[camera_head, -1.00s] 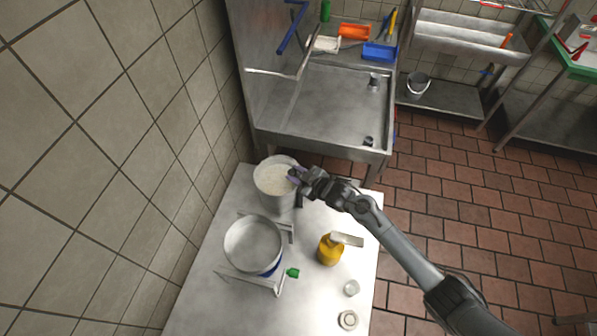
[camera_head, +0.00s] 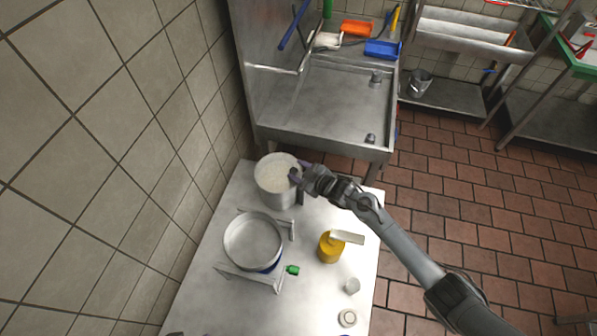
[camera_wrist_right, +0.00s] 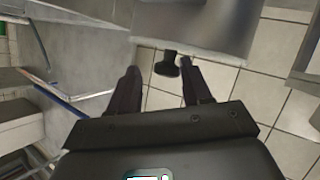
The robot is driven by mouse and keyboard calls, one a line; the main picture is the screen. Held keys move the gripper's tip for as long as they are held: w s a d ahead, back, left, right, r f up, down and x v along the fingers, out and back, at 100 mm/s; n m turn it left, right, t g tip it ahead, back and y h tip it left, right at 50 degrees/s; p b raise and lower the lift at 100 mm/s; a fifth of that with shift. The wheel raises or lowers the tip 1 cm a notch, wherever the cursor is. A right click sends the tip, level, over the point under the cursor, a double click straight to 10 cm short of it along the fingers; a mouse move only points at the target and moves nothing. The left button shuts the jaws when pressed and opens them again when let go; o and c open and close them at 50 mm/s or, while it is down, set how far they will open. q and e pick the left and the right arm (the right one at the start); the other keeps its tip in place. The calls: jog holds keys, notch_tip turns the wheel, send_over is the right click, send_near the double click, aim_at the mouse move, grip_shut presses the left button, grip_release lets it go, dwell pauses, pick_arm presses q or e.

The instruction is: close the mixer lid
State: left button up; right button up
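A tall metal pot (camera_head: 277,196) with a pale, speckled top surface stands at the far end of the table; I take it for the mixer, but cannot make out whether that surface is its lid or its contents. My right gripper (camera_head: 297,176) is at the pot's right rim. In the right wrist view my right gripper (camera_wrist_right: 161,82) has its two dark fingers spread apart. A black knob-like piece (camera_wrist_right: 167,64) shows between and just beyond the fingertips, by a grey metal body (camera_wrist_right: 195,25). I cannot tell whether they touch. My left gripper is not clearly visible.
A round metal pan (camera_head: 252,241) sits in a metal frame on the steel table (camera_head: 215,310), with a green knob (camera_head: 292,270) beside it. A yellow container (camera_head: 330,248) and small jars (camera_head: 347,318) stand right. A sink (camera_head: 330,110) lies behind; tiled wall at left.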

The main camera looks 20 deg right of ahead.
jog(key=shift+s+a+f, duration=0.1)
jog(key=shift+s+f, duration=0.15)
jog(key=shift+f, duration=0.25)
jog(key=shift+s+f, duration=0.2)
jog(key=shift+f, duration=0.25)
jog(key=shift+s+r, duration=0.2)
jog(key=shift+r, duration=0.15)
jog(key=r+p+v, duration=0.1)
jog(key=v, duration=0.9)
jog(key=shift+w+d+r, duration=0.2)
jog(key=shift+w+r, duration=0.05)
